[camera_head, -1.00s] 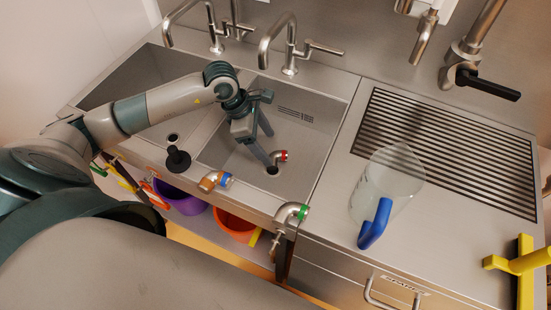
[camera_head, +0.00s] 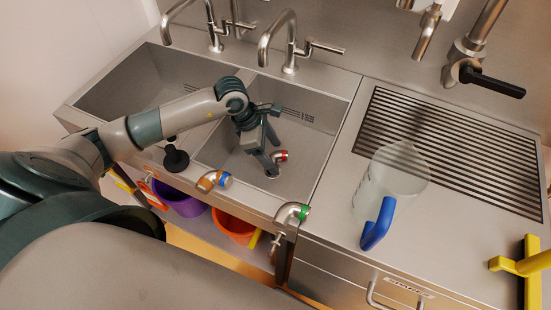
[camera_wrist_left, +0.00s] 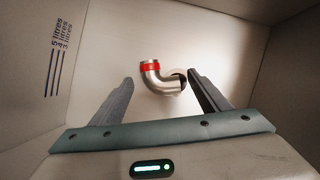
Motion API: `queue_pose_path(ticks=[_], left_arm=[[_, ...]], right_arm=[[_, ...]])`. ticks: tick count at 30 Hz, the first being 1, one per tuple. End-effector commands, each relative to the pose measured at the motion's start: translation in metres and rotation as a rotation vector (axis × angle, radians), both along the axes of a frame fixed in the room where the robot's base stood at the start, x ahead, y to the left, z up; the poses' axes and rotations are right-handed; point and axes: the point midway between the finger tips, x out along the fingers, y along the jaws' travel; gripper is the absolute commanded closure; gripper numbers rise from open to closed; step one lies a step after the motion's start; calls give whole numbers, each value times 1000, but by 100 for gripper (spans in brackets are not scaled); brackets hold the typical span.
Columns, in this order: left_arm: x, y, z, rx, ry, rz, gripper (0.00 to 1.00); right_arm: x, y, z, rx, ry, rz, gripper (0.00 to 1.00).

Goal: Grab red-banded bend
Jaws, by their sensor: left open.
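The red-banded bend (camera_head: 281,156) is a short metal elbow lying on the floor of the right sink basin, by the drain. In the left wrist view the red-banded bend (camera_wrist_left: 151,72) sits ahead, between the lines of the two fingers, its red band towards the upper left. My left gripper (camera_head: 274,157) is inside the basin, pointing down at the bend. In its wrist view the left gripper (camera_wrist_left: 165,85) is open, with nothing held. One finger is close to the bend's right end; I cannot tell if they touch. My right gripper is not in view.
A blue-banded bend (camera_head: 214,181) and a green-banded bend (camera_head: 292,213) lie on the sink's front edge. A black plunger-like piece (camera_head: 175,158) stands to the left. A clear jug (camera_head: 392,180) is on the right counter. Basin walls and taps (camera_head: 290,45) surround the arm.

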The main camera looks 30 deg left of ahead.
Motion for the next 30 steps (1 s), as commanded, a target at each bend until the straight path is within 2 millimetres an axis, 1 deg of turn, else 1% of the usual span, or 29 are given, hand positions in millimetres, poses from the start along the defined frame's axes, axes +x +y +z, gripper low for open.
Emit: queue_pose_path(ticks=[9,14,15,17,18,20,30], left_arm=[[0,0,0,0,0,0,30],[0,0,0,0,0,0,30],[0,0,0,0,0,0,40],[0,0,0,0,0,0,54],[0,0,0,0,0,0,64],[0,0,0,0,0,0,78],[0,0,2,1,-1,-1,79]], right_arm=[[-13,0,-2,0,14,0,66],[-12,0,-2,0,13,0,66],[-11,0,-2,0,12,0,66],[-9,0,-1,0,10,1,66],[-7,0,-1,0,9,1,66],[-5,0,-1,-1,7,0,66],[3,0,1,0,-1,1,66]])
